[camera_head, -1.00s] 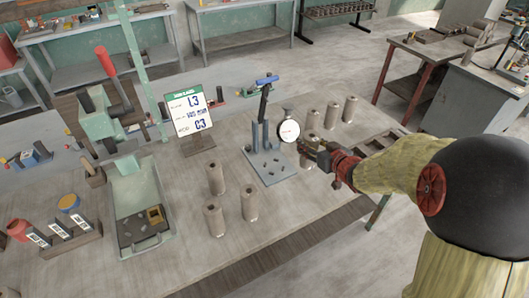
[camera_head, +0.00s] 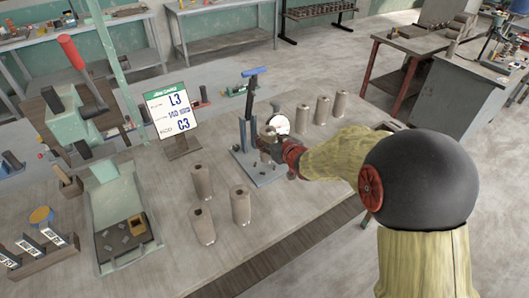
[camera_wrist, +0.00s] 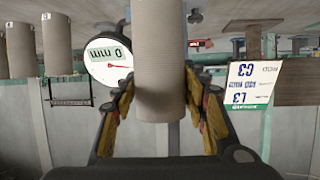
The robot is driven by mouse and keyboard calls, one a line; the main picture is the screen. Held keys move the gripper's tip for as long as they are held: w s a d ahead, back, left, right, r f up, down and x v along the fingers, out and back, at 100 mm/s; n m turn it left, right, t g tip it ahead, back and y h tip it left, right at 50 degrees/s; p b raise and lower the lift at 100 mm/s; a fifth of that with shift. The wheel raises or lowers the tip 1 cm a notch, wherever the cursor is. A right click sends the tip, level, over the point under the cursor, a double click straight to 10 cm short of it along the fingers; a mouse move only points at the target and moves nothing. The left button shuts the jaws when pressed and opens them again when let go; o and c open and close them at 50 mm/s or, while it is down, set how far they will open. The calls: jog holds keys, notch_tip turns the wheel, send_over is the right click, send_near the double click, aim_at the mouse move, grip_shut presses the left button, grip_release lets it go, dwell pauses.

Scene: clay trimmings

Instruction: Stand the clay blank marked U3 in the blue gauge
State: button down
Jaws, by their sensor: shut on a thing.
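The blue gauge has a flat base (camera_head: 278,174), upright posts and a blue lever handle (camera_head: 254,72). Its round white dial (camera_head: 279,124) also shows in the wrist view (camera_wrist: 108,54). My gripper (camera_head: 270,147) is shut on a beige clay blank, which fills the middle of the wrist view (camera_wrist: 160,62) between the two fingers. The gripper is at the gauge, in front of the dial. The blank is mostly hidden in the head view, so I cannot tell whether it touches the base. I see no U3 mark on it.
Three blanks stand in front of the gauge, one here (camera_head: 241,205). Several more stand behind it at the right (camera_head: 322,110). A sign (camera_head: 174,111) reads L3 and C3. A green press with a tray (camera_head: 113,202) stands left.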

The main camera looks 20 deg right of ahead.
jog(key=shift+w+a+f, duration=0.3)
jog(key=shift+a+f, duration=0.15)
jog(key=shift+f, duration=0.1)
jog(key=shift+w+a+f+b, duration=0.1)
jog(key=shift+f+b, duration=1.15)
jog(key=shift+f, duration=0.4)
jog(key=shift+f, duration=0.15)
jog(key=c, duration=1)
grip_release()
jog(key=shift+f, duration=0.1)
